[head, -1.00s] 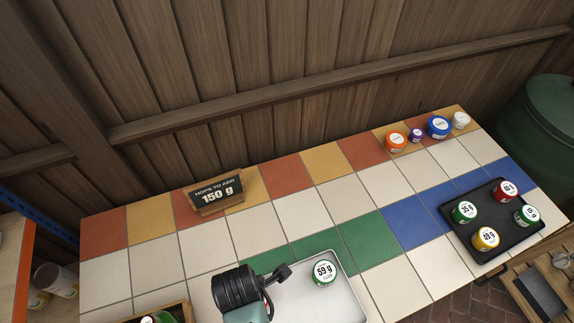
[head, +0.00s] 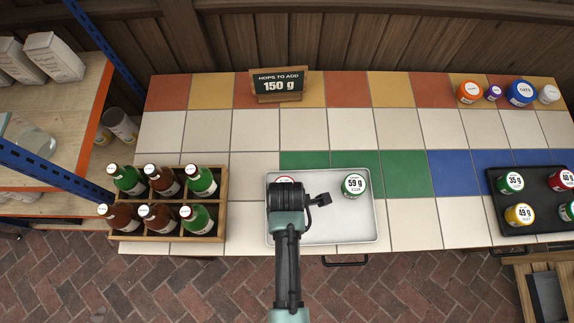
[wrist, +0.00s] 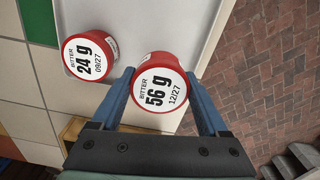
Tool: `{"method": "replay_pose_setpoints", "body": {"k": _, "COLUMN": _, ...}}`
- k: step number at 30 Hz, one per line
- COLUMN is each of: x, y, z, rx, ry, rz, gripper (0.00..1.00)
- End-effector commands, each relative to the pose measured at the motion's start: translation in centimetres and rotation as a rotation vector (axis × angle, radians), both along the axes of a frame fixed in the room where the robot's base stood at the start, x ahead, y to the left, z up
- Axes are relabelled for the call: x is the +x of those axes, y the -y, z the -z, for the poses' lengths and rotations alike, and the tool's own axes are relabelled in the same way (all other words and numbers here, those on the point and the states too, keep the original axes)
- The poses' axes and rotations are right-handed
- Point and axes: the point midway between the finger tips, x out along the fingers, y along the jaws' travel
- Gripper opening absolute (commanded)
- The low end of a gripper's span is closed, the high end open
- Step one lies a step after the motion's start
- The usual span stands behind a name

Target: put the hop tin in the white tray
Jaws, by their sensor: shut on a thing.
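The white tray (head: 335,233) lies near the table's front edge. My gripper, seen from above in the head view (head: 286,197), is over the tray's left part. In the wrist view my gripper (wrist: 160,76) is shut on a red-rimmed tin marked BITTER 56 g (wrist: 158,92), one finger on each side. I cannot tell whether this tin touches the tray. A second red tin marked 24 g (wrist: 90,55) stands beside it in the tray. A red tin top (head: 284,179) shows partly behind my wrist in the head view. A green tin marked 59 g (head: 354,185) stands in the tray's upper right.
A sign reading "HOPS TO ADD 150 g" (head: 279,85) stands at the back. A wooden crate (head: 222,205) of bottles is left of the tray. A black tray (head: 493,185) with several tins is at right. Coloured jars (head: 520,94) stand at back right.

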Motion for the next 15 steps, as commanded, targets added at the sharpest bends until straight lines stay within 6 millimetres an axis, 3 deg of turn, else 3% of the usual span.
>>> {"method": "replay_pose_setpoints", "body": {"k": 6, "x": 0.0, "y": 0.0, "z": 3.0, "rx": 0.000, "ry": -0.002, "rz": 0.000, "gripper": 0.20}}
{"method": "replay_pose_setpoints", "body": {"k": 15, "x": 0.0, "y": 0.0, "z": 3.7, "rx": 0.000, "ry": 0.001, "rz": 0.000, "gripper": 0.20}}
